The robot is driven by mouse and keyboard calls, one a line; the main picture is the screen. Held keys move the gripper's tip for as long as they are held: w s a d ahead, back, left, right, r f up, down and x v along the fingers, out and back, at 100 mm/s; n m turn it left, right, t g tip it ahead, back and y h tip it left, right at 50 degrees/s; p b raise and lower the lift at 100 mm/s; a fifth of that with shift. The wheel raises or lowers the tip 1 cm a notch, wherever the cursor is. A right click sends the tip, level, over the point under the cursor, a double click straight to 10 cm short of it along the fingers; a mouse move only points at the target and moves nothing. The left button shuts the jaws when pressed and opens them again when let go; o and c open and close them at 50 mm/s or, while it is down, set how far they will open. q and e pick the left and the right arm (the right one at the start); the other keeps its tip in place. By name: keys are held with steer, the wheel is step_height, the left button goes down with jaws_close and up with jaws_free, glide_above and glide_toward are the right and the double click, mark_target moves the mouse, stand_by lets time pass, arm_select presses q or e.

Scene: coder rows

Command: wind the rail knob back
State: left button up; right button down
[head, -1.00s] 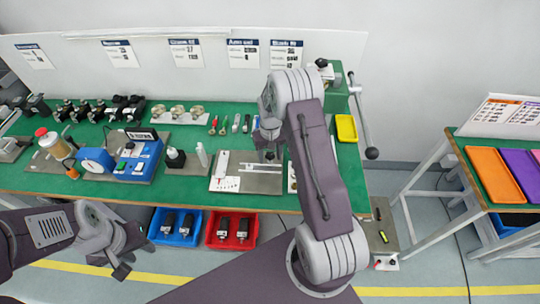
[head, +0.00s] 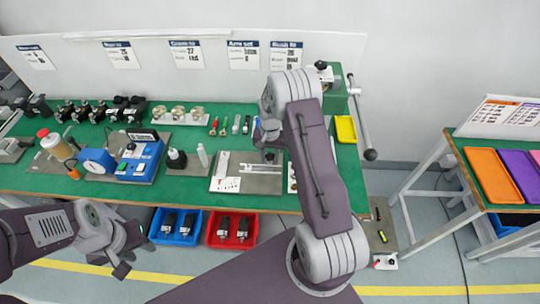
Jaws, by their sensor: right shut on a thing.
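A grey plate (head: 266,184) with a pale slotted rail (head: 258,169) lies on the green bench, right of centre. A small dark knob (head: 269,156) shows at the back of this plate, partly hidden. My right gripper (head: 269,146) reaches down over it from behind my arm and is shut on it; the fingertips are small and the contact is hard to see. My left gripper (head: 134,261) hangs empty in front of the bench at lower left, its fingers apart.
Blue (head: 158,218) and red (head: 211,218) bins sit below the front edge.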

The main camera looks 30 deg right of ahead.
mark_target(270, 155)
steer(key=m, duration=0.5)
steer(key=shift+m+p, duration=0.3)
steer(key=shift+p, duration=0.1)
steer(key=m, duration=0.5)
steer(key=shift+m, duration=0.4)
stand_by(0.9)
steer(key=c, duration=1)
jaws_free()
step_height(270, 155, up, 9)
steer(key=shift+r, duration=0.1)
